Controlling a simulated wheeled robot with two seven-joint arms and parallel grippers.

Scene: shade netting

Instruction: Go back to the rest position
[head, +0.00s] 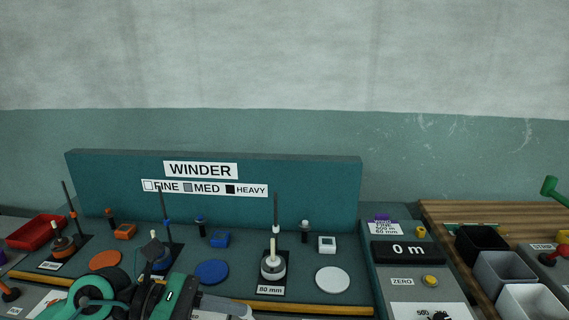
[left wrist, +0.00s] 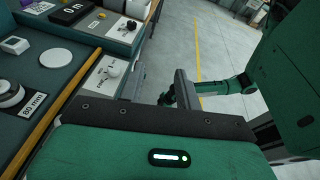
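My left gripper (head: 228,306) is low in the head view, in front of the winder bench, partly cut off by the lower edge. In the left wrist view my left gripper (left wrist: 158,72) has its two grey fingers apart, with nothing held between them. Floor and a green arm, which looks like my right arm (left wrist: 232,86), show beyond the fingers. My right gripper does not show clearly in either view.
The winder bench has a sign panel (head: 310,180), spindles, a white disc (head: 332,280) and a meter display (head: 408,251). A yellow bench edge (left wrist: 52,122) lies left of my left gripper. Bins, including a grey bin (head: 505,270), stand at right. Floor (left wrist: 212,45) is open beyond.

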